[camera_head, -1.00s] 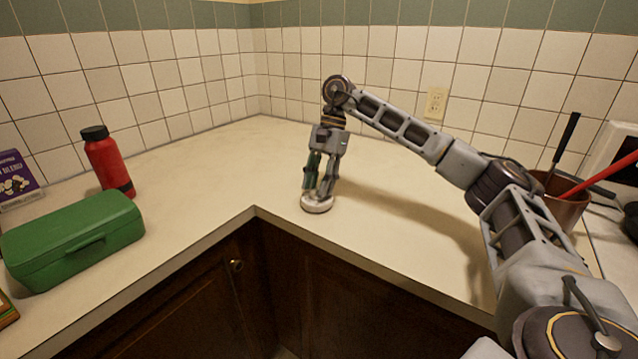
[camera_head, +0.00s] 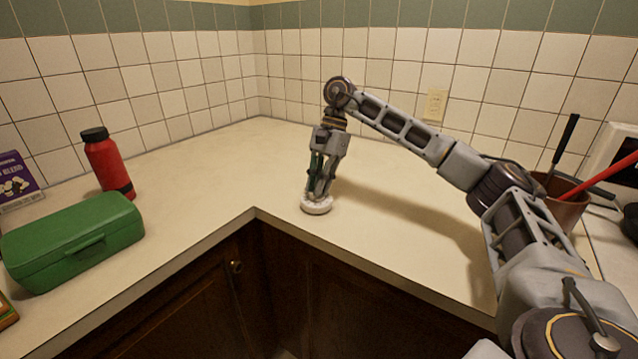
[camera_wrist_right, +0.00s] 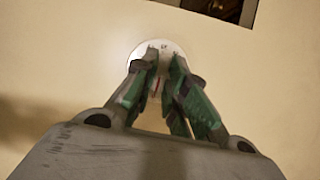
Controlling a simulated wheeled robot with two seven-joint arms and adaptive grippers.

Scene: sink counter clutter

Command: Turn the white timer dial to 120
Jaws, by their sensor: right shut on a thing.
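The white timer dial (camera_head: 316,207) is a small round disc lying flat on the counter near its inner corner. My right gripper (camera_head: 318,194) points down over it, with its fingertips at the dial's top. In the right wrist view the fingers (camera_wrist_right: 162,62) are shut on the middle of the dial, and the dial's pale rim (camera_wrist_right: 141,50) shows around them. Some small marks show on the rim, but the numbers are too small to read. The fingers hide much of the dial's face. My left gripper is not in view.
A green case (camera_head: 72,240) and a red bottle (camera_head: 108,163) with a black cap stand on the left counter, near a purple package (camera_head: 16,178). A brown utensil pot (camera_head: 566,205) is at the right. The counter around the dial is clear. The counter's front edge is close to the dial.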

